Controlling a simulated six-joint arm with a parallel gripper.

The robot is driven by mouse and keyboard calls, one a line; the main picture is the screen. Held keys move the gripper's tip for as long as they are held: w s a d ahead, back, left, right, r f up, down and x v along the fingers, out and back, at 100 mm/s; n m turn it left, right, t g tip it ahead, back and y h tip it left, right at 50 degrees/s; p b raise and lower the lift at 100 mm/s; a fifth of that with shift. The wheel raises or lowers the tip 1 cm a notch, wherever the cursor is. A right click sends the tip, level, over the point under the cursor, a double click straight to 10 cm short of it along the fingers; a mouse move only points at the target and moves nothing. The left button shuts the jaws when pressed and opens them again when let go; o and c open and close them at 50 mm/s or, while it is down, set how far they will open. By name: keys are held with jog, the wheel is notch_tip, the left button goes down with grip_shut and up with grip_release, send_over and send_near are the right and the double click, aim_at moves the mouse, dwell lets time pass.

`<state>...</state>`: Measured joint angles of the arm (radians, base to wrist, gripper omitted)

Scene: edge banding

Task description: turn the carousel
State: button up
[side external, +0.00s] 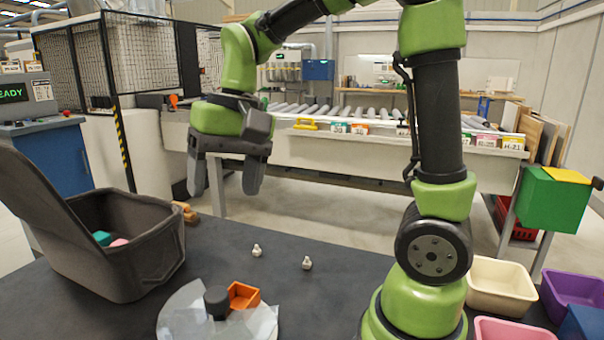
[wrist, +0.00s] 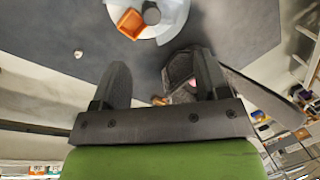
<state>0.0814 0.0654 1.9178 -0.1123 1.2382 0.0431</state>
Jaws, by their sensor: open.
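The carousel (side external: 180,318) is a pale, partly see-through disc at the bottom of the side view, cut off by the frame edge. A dark round knob (side external: 216,301) stands at its middle, and an orange square tray (side external: 243,295) sits beside the knob. In the wrist view the carousel (wrist: 175,22) is at the top, with the orange tray (wrist: 131,23) left of the knob (wrist: 151,14). My gripper (side external: 224,190) points down, open and empty, well above the table and apart from the carousel. Its two fingers also show in the wrist view (wrist: 160,82).
An open dark grey bin (side external: 125,250) with a raised lid stands left of the carousel, holding a teal and a pink piece. Two small white pieces (side external: 257,250) (side external: 307,263) lie on the dark table. Cream (side external: 500,285), purple and pink bins stand at right.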

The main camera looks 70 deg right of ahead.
jog(key=s+a+r+n+t, duration=0.1)
jog(key=s+t, duration=0.4)
jog(key=s, duration=0.6)
jog(key=shift+s+a+r+n+t, duration=0.25)
jog(key=shift+r+n+t, duration=0.15)
jog(key=shift+r+n, duration=0.4)
